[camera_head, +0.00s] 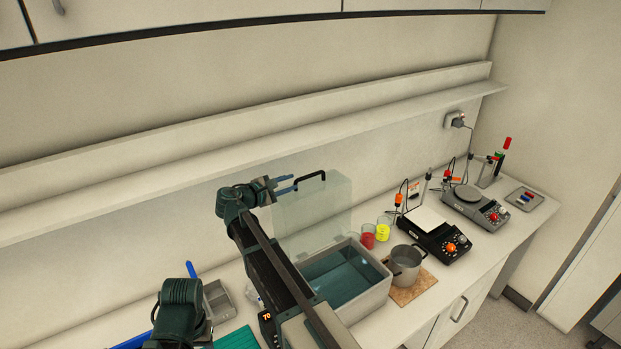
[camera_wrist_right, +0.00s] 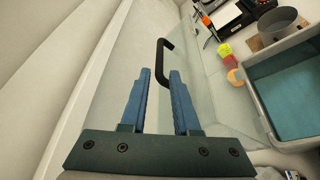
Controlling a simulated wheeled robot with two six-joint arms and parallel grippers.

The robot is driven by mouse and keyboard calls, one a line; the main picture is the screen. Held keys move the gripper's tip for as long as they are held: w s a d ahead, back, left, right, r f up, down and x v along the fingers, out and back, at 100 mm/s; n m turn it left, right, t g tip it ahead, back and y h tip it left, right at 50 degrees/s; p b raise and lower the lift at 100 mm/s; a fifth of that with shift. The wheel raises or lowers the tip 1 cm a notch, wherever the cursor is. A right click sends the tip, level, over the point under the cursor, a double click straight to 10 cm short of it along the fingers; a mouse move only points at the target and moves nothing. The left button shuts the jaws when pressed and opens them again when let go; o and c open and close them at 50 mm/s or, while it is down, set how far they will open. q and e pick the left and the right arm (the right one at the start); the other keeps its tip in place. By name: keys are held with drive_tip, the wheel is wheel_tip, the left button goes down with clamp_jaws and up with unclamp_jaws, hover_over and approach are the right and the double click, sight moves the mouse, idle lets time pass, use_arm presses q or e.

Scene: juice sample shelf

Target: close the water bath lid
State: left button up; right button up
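The water bath (camera_head: 375,298) is a grey box with blue-green water in its open top, and it also shows in the right wrist view (camera_wrist_right: 262,118). Its clear lid (camera_head: 325,220) stands upright at the back edge, with a black handle (camera_head: 311,177) on its top edge. My right gripper (camera_head: 287,184) is beside the handle, on its left in the head view. In the right wrist view its blue fingers (camera_wrist_right: 160,72) are apart with nothing between them, and the handle (camera_wrist_right: 163,62) shows just past the fingertips. My left arm is at the lower left of the head view; its gripper's state is unclear.
A pot (camera_head: 405,262) on a board (camera_head: 418,286) stands right of the bath. A red beaker (camera_head: 368,238), a yellow beaker (camera_head: 383,231) and two hotplates (camera_head: 437,236) (camera_head: 474,205) are farther right. A long shelf (camera_head: 250,134) runs along the wall above.

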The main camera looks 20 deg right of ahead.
sight(307, 178)
drive_tip(key=b+x, duration=0.2)
drive_tip(key=x, duration=0.9)
clamp_jaws()
idle(1.2)
